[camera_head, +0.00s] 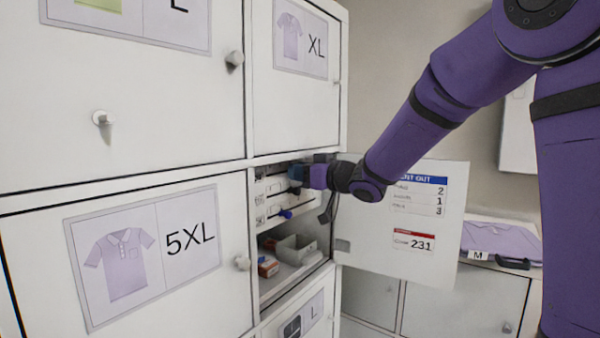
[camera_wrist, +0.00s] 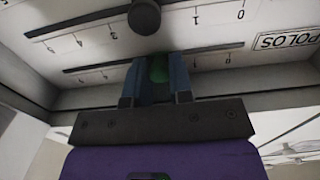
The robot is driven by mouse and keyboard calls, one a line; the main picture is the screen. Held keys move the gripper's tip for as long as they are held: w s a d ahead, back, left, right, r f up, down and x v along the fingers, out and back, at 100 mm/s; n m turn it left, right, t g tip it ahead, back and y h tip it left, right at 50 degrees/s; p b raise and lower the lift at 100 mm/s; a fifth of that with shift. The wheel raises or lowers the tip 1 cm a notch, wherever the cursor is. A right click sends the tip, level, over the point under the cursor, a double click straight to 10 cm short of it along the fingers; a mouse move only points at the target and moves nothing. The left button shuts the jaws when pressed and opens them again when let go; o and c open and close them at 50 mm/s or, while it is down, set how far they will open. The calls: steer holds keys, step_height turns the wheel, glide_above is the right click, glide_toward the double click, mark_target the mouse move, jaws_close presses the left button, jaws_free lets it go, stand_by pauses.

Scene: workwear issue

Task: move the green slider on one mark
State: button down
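The green slider (camera_wrist: 158,70) is a small green knob on a dark slot in a pale panel (camera_wrist: 95,50). It sits between the two blue-grey fingers of my gripper (camera_wrist: 157,78) in the wrist view, and they appear closed on its sides. The numbers and the POLOS label (camera_wrist: 287,39) look upside down there. The fingers hide the marks near the green knob, so its exact mark cannot be read. In the head view my gripper (camera_head: 299,174) reaches into an open locker and covers the green slider.
A dark round knob (camera_wrist: 144,17) sits on the neighbouring slot; a blue knob (camera_head: 285,213) shows below my gripper. The open door (camera_head: 440,210) carries printed cards with 2, 1, 3 and 231. Boxes (camera_head: 296,249) stand on the shelf below. Closed lockers flank the opening.

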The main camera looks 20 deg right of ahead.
steer(key=shift+d, duration=0.1)
steer(key=w+d, duration=0.2)
steer(key=shift+d, duration=0.35)
steer(key=c, duration=1)
jaws_free()
steer(key=v, duration=1)
steer(key=shift+s+d, duration=0.25)
steer(key=shift+s, duration=0.05)
